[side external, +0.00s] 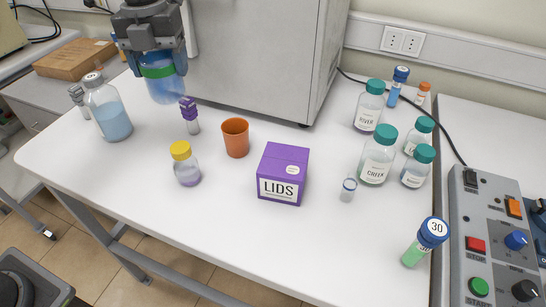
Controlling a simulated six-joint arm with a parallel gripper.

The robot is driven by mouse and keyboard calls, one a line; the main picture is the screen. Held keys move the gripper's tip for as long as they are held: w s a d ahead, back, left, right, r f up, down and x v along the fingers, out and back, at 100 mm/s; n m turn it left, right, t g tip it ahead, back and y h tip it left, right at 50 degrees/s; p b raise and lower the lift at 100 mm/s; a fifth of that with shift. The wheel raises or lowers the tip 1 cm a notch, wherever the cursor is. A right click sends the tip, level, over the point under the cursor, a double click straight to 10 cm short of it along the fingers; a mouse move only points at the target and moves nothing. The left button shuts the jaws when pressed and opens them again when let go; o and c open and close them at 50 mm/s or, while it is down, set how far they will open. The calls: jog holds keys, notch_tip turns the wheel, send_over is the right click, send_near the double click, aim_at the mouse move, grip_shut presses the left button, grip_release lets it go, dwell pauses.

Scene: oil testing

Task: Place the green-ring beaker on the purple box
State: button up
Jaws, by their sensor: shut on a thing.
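My gripper (158,60) is at the upper left of the side external view, pointing down. It is shut on the green-ring beaker (165,86), a clear vessel with blue contents and a green band (158,71) near its top. The beaker looks upright; I cannot tell for sure whether its base is clear of the table. The purple box (284,172), labelled LIDS, stands on the white table right of and nearer than the beaker.
Between beaker and box stand a purple-capped vial (190,115), an orange cup (236,138) and a yellow-capped bottle (186,165). A blue-filled bottle (110,112) is left of the beaker. Several teal-capped bottles (377,157) stand right of the box. A large grey cabinet (255,60) stands behind.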

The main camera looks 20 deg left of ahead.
jog(key=d+r+m, duration=0.1)
jog(key=d+m, duration=0.3)
jog(key=d, duration=0.4)
send_over(264, 166)
jog(key=shift+f, duration=5.35)
jog(key=shift+f, duration=0.1)
jog(key=o, duration=0.9)
jog(key=shift+o, duration=0.2)
notch_tip(264, 166, up, 12)
